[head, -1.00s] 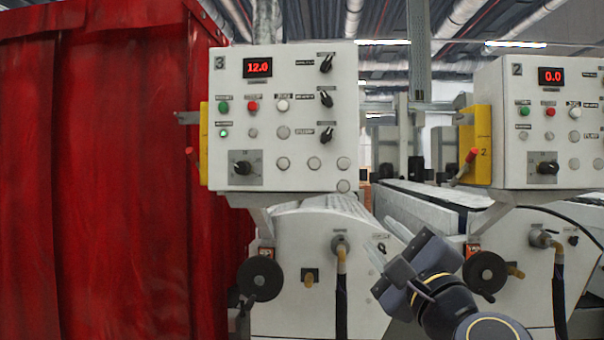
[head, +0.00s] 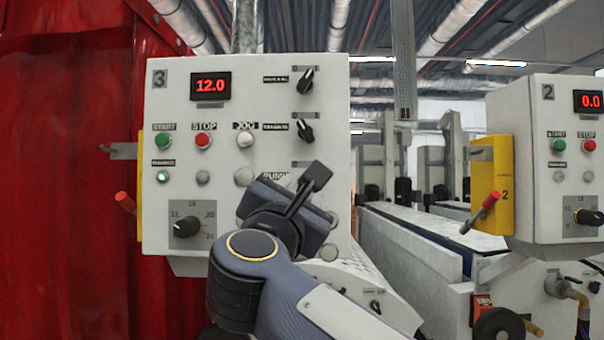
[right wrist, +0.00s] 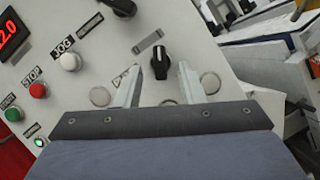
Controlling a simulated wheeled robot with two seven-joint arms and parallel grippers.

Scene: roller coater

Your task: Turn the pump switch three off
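Control panel 3 (head: 225,120) is a white box with a red 12.0 display (head: 210,86) and a lit green lamp. Its pump switch, a black rotary knob, is hidden behind my right gripper (head: 305,195) in the head view; part of its label shows. In the right wrist view the pump switch (right wrist: 161,60) has a white mark and stands nearly upright in the picture. My right gripper (right wrist: 161,72) is open, one finger on each side of the knob near the fingertips. I cannot tell whether they touch it. My left gripper is not in view.
Two more black knobs (head: 306,80) sit above on panel 3, with start, stop and jog buttons and a dial (head: 187,227). A yellow holder with a red-tipped lever is at its left edge. Panel 2 (head: 545,130) stands to the right. A red curtain (head: 65,180) hangs left.

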